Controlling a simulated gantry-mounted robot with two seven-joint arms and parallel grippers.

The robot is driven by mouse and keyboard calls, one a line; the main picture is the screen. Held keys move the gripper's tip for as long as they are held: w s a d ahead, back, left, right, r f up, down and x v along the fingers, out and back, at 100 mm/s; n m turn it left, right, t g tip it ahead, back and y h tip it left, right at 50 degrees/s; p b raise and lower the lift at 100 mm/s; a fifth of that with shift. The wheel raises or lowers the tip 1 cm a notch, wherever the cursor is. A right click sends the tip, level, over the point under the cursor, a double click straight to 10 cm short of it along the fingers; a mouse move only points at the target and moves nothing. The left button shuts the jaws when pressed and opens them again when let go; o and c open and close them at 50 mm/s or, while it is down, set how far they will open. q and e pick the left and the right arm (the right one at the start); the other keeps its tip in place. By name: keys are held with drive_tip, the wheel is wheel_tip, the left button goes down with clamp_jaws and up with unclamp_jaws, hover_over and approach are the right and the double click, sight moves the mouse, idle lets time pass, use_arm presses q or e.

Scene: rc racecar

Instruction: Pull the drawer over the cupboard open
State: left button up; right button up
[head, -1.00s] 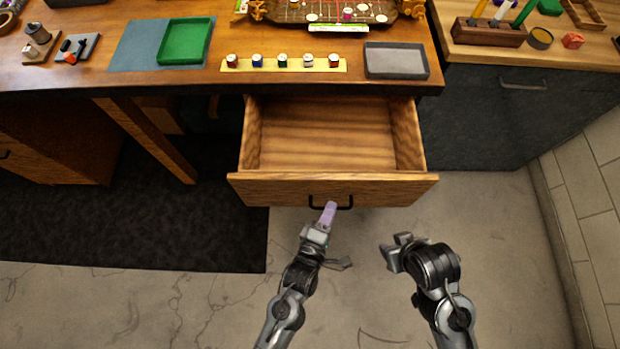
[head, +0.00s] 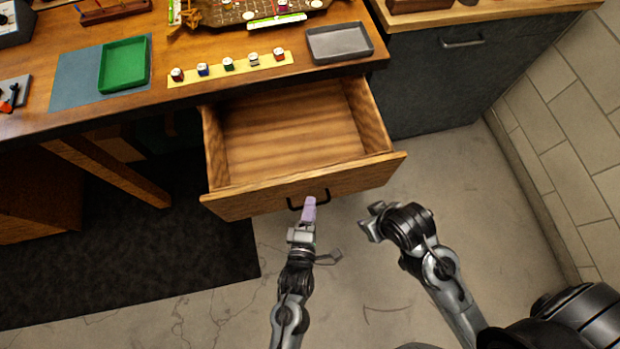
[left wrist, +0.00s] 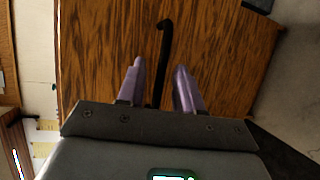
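The wooden drawer (head: 290,135) under the desk stands well open and empty in the head view. Its front carries a dark bar handle (head: 327,197). My left gripper (head: 310,203) is at this handle, with a purple finger overlapping it. In the left wrist view, the two purple fingers of my left gripper (left wrist: 158,88) are apart. The black handle (left wrist: 161,62) runs between them, with a visible gap on each side. My right gripper (head: 368,222) is right of the drawer front, apart from it; its fingers are too unclear to judge.
A dark grey cupboard (head: 440,85) with a bar handle (head: 461,43) stands shut at the right, beside a tiled wall (head: 570,120). The desk (head: 190,85) holds a green tray (head: 124,64), a grey tray (head: 340,43) and small jars on a yellow strip. Floor right of the drawer is clear.

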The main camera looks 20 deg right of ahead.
use_arm(q)
drive_tip(key=v, duration=1.1)
idle(0.3)
